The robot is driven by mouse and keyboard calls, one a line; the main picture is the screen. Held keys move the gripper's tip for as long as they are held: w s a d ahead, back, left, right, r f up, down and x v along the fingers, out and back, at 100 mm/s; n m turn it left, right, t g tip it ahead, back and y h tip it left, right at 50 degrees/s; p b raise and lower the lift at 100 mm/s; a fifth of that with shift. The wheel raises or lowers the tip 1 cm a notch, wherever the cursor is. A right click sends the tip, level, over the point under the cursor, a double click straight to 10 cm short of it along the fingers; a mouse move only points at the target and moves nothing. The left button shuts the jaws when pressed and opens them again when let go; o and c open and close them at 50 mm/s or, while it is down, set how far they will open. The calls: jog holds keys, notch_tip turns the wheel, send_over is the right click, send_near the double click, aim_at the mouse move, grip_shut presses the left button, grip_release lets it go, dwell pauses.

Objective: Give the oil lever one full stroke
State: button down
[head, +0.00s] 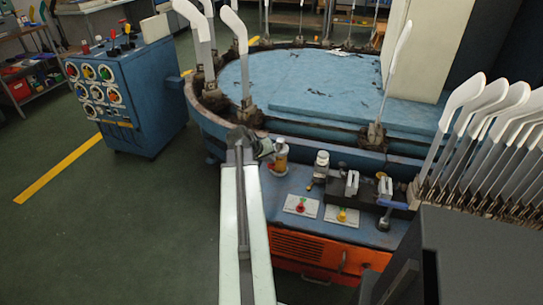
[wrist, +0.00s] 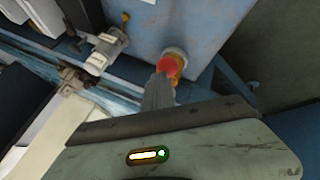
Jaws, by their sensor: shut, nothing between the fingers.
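My gripper (head: 264,147) is shut and empty, at the end of my pale arm over the near edge of the blue machine (head: 253,205). Just right of it in the head view stands an amber fitting with a pale top (head: 281,155). A silver cylinder with brass parts (head: 321,165) stands further right; a similar one shows in the wrist view (wrist: 105,50). I cannot make out which part is the oil lever.
Red (head: 300,207) and yellow (head: 342,214) knobs sit on white plates on the front shelf. A blue-handled clamp (head: 390,206) is at right. White sock forms (head: 470,120) crowd the right side. A blue control cabinet (head: 130,95) stands left, with open green floor between.

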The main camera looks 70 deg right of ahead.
jog(key=shift+r, duration=0.15)
jog(key=shift+d+r+p, duration=0.2)
jog(key=shift+r+p, duration=1.1)
jog(key=shift+p, duration=0.05)
jog(key=shift+d+r+p, duration=0.15)
jog(key=shift+r+p, duration=1.1)
jog(key=shift+p, duration=0.1)
jog(key=r+p, duration=0.5)
jog(key=shift+d, duration=0.3)
